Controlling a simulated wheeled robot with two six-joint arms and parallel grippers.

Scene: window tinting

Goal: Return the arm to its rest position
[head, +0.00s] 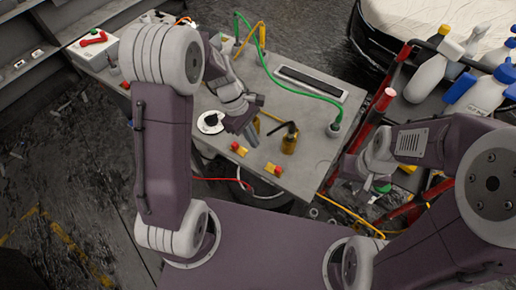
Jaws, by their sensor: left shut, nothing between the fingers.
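My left arm (162,150) rises from my base, bends at the elbow and reaches over the grey workbench (318,157). My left gripper (250,133) is shut and empty, pointing down above the bench near an amber bottle with a black nozzle (289,143). I cannot tell the exact height of the gripper over the bench. My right arm (435,138) is folded at the right. My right gripper (345,183) is beside the bench's right edge, and its fingers are too small and partly hidden to read.
Two yellow-and-red blocks (273,169) and a white round piece (210,122) lie on the bench. A green hose (285,82) arches over it to a cup at the right edge. A red-framed cart with spray bottles (430,75) stands at the right, by a car (412,22).

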